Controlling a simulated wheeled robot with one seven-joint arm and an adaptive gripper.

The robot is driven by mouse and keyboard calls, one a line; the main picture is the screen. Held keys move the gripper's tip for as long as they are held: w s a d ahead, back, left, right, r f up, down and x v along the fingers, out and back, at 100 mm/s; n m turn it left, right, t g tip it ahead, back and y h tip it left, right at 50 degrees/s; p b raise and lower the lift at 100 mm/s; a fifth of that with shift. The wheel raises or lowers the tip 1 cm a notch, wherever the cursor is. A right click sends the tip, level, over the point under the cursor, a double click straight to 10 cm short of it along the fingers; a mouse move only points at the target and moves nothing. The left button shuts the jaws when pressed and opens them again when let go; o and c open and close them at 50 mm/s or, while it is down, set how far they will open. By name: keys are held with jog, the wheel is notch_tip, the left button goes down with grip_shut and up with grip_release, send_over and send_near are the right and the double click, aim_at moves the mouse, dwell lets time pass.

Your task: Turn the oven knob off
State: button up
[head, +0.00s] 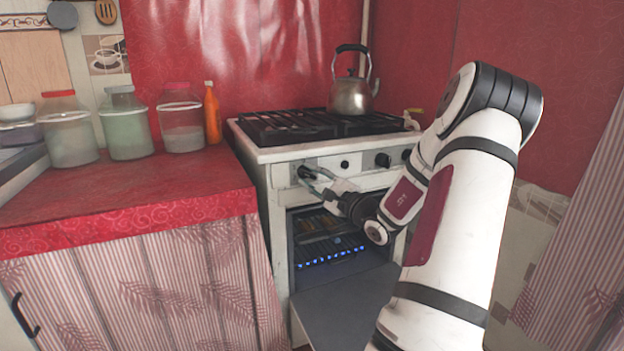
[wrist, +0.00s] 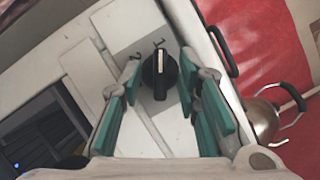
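The oven knob (wrist: 160,74) is black with a pale pointer line. It is on the stove's light front panel, and in the head view it is the leftmost knob (head: 306,172). My gripper (wrist: 160,68) has its two teal fingers on either side of the knob, apart, with a narrow gap visible on each side. In the head view my gripper (head: 314,180) reaches to the panel from the right. Whether a fingertip touches the knob, I cannot tell. The oven (head: 330,250) below is open, with a row of blue flames inside.
The lowered oven door (head: 345,305) sticks out below my arm. More knobs (head: 383,160) sit to the right on the panel. A kettle (head: 350,95) stands on the stove top. Jars (head: 126,125) and an orange bottle (head: 212,115) stand on the red counter (head: 130,190) at left.

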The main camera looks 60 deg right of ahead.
grip_shut()
jog(key=shift+m, duration=0.3)
jog(key=m+h+p, duration=0.1)
jog(key=m+p, duration=0.2)
jog(key=m+h+p, duration=0.2)
jog(key=m, duration=0.2)
jog(key=shift+w+a+t+p, duration=0.1)
jog(key=shift+a+t+p, duration=0.05)
jog(key=shift+t+p, duration=0.2)
jog(key=m+h+p, duration=0.2)
jog(key=m+p, duration=0.1)
jog(key=m, duration=0.1)
jog(key=m+g+h+p, duration=0.1)
jog(key=m+h+p, duration=0.1)
jog(key=m+p, duration=0.1)
jog(key=shift+w+a+m+p, duration=0.1)
jog(key=shift+m+p, duration=0.25)
jog(key=shift+m, duration=0.35)
jog(key=shift+f+m+h, duration=0.1)
jog(key=shift+m+h, duration=0.2)
jog(key=shift+h, duration=0.1)
grip_release()
